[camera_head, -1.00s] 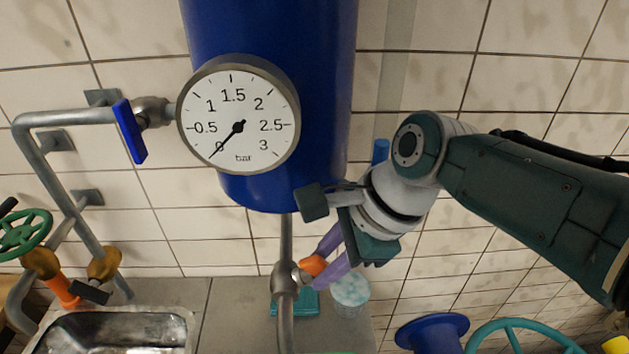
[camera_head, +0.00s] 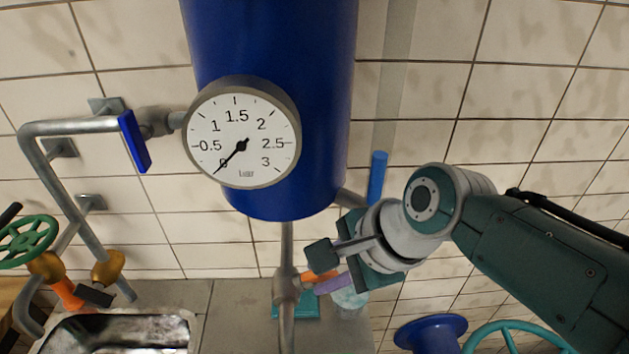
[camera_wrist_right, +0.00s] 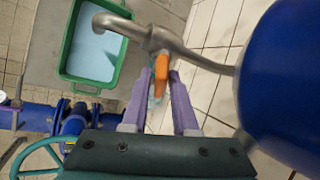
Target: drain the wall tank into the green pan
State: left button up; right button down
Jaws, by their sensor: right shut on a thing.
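The blue wall tank (camera_head: 325,110) hangs in front of the tiles, and its round gauge (camera_head: 242,120) has the needle at 0. A grey drain pipe (camera_head: 287,245) comes down below it. My right gripper's purple fingers (camera_wrist_right: 162,100) are shut on the orange valve handle (camera_wrist_right: 161,68), which also shows beside the pipe in the head view (camera_head: 314,277). The green pan (camera_wrist_right: 122,65) lies under the bent spout (camera_wrist_right: 105,20) in the wrist view and holds pale blue liquid. In the head view, only part of the pan (camera_head: 303,306) shows behind the pipe. My left gripper is out of view.
A blue lever (camera_head: 134,141) is on the side pipe at left, above a green handwheel (camera_head: 27,240) and a steel sink (camera_head: 120,330). Another blue lever (camera_head: 377,177) stands right of the tank. A speckled pale container (camera_head: 350,302) is beside the pan. A teal wheel (camera_head: 510,325) is at lower right.

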jog(key=shift+s+n+t, duration=0.15)
jog(key=shift+n+t, duration=0.45)
jog(key=shift+f+n+t+y, duration=0.2)
jog(key=shift+n+t+y, duration=0.1)
jog(key=shift+s+d+f+n+t+y+b, duration=0.1)
jog(key=shift+f+n+t+y+b, duration=0.15)
jog(key=shift+n+t+b, duration=0.45)
jog(key=n+y+b, duration=0.1)
jog(key=b, duration=0.2)
jog(key=n+t+b, duration=0.1)
jog(key=b, duration=0.2)
jog(key=shift+d+f+n+y, duration=0.1)
jog(key=shift+f+n+y, duration=0.2)
jog(key=shift+f+y, duration=0.05)
jog(key=shift+r+t, duration=0.2)
jog(key=shift+t, duration=0.1)
jog(key=shift+r+n, duration=0.3)
jog(key=c, duration=0.9)
grip_release()
